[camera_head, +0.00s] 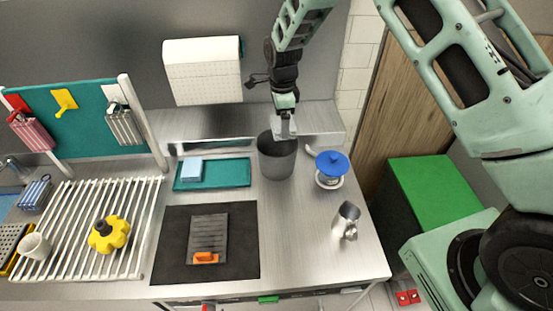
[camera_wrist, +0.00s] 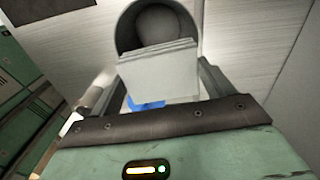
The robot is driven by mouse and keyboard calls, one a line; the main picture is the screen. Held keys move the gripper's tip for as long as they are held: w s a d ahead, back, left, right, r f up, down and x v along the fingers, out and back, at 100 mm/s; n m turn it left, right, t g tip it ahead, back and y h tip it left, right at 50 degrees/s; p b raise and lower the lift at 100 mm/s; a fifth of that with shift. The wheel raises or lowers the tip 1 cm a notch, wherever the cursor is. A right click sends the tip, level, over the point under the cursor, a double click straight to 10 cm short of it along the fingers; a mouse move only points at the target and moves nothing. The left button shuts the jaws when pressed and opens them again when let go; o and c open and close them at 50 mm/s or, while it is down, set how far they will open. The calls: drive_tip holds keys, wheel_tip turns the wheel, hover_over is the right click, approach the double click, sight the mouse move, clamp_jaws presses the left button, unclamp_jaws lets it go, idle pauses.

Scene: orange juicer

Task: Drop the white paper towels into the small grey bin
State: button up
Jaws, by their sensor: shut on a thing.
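My gripper (camera_head: 284,128) hangs over the small grey bin (camera_head: 277,165), which stands on the steel counter right of the teal tray. In the wrist view my gripper (camera_wrist: 160,85) is shut on the white paper towels (camera_wrist: 160,72), a thin flat stack. The stack is in front of the round opening of the bin (camera_wrist: 127,28) and covers its near part. The visible part of the bin's inside looks dark, with a paler round floor. In the head view the towels are small and hard to tell from the fingers.
A white perforated holder (camera_head: 202,72) hangs on the wall at left. A teal tray (camera_head: 236,175) with a light blue block is beside the bin. A blue-topped juicer (camera_head: 331,165) and metal jug (camera_head: 346,220) stand to the right. A dark mat (camera_head: 240,262) lies in front.

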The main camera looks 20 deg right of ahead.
drive_tip(key=o, duration=0.9)
wheel_tip(320, 180, up, 18)
drive_tip(key=b, duration=0.6)
drive_tip(key=shift+f, duration=0.25)
drive_tip(key=s+a+f+n+b, duration=0.3)
drive_tip(key=s+n, duration=0.4)
drive_tip(key=s, duration=0.2)
drive_tip(key=s+a+f+n+y+b, duration=0.1)
drive_tip(key=s+a+f+n+b, duration=0.2)
drive_tip(key=s+n, duration=0.5)
drive_tip(key=s+a+f+n+b, duration=0.25)
drive_tip(key=s+f+n, duration=0.2)
drive_tip(key=s, duration=0.65)
drive_tip(key=s+d+f+n, duration=0.2)
drive_tip(key=s+f+n, duration=0.2)
drive_tip(key=s+n, duration=0.3)
drive_tip(key=s, duration=0.3)
drive_tip(key=shift+d+f+n+b, duration=0.2)
drive_tip(key=shift+d+n+b, duration=0.1)
drive_tip(key=shift+n, duration=0.05)
